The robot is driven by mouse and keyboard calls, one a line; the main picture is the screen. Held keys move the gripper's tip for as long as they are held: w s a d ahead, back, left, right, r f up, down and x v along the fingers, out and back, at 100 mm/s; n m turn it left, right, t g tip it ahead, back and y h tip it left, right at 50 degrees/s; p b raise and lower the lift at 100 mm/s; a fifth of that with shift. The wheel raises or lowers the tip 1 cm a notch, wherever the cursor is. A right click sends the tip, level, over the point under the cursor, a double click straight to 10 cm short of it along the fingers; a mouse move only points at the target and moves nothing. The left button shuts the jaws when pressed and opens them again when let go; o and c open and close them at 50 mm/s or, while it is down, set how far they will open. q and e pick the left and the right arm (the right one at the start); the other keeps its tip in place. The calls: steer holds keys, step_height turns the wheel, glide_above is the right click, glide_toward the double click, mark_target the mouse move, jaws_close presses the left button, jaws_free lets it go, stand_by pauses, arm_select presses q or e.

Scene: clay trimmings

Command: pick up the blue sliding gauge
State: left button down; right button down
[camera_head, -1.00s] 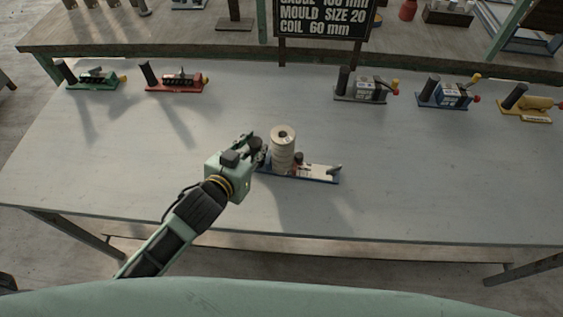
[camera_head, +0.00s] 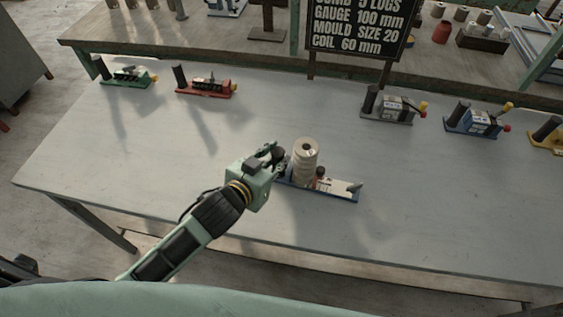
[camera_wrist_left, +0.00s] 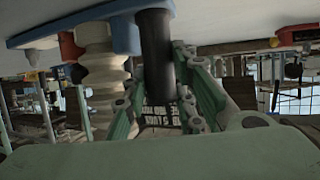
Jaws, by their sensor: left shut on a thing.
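The blue sliding gauge (camera_head: 343,196) is in the middle of the table in the head view, with a long blue base, a pale top plate and a small red part. A cream ribbed column (camera_head: 304,160) stands at its left end. My left gripper (camera_head: 280,162) is at that end. In the left wrist view, which is upside down, its green fingers (camera_wrist_left: 160,100) are shut around the gauge's upright black handle (camera_wrist_left: 155,45). The blue base (camera_wrist_left: 125,32) and the cream column (camera_wrist_left: 98,70) show beside it. I cannot tell whether the base touches the table. My right gripper is out of view.
Green (camera_head: 126,78), red (camera_head: 205,88), grey (camera_head: 387,108) and another blue (camera_head: 478,120) device, each with a black handle, stand along the table's back. A yellow one (camera_head: 550,140) is at the right edge. A black sign (camera_head: 358,28) stands behind. The table front (camera_head: 430,225) is clear.

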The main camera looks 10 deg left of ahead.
arm_select(q)
steer(key=shift+w+r, duration=0.1)
steer(key=shift+r, duration=0.85)
step_height(320, 180, up, 3)
steer(key=shift+d+f, duration=0.1)
steer(key=shift+f, duration=0.1)
steer(key=s+d+r+b, duration=0.1)
steer(key=s+d+r, duration=0.15)
steer(key=d, duration=0.25)
steer(key=s+d+r, duration=0.1)
steer(key=d+r, duration=0.3)
steer(key=d, duration=0.2)
steer(key=shift+w+a+f+b, duration=0.35)
steer(key=shift+a+f+b, duration=0.1)
steer(key=shift+a+f, duration=0.7)
steer(key=shift+w+a+f+b, duration=0.3)
steer(key=shift+a+f+b, duration=0.1)
steer(key=shift+a+f, duration=0.75)
steer(key=shift+w+a+f+b, duration=0.4)
steer(key=shift+a+f, duration=0.5)
steer(key=shift+a, duration=0.45)
steer(key=shift+w+a+f+b, duration=0.25)
steer(key=shift+a+f+b, duration=0.05)
steer(key=shift+a+f, duration=0.4)
steer(key=shift+w+a+f+b, duration=0.25)
steer(key=shift+a+f, duration=0.3)
steer(key=shift+a, duration=0.2)
steer(key=shift+f, duration=0.15)
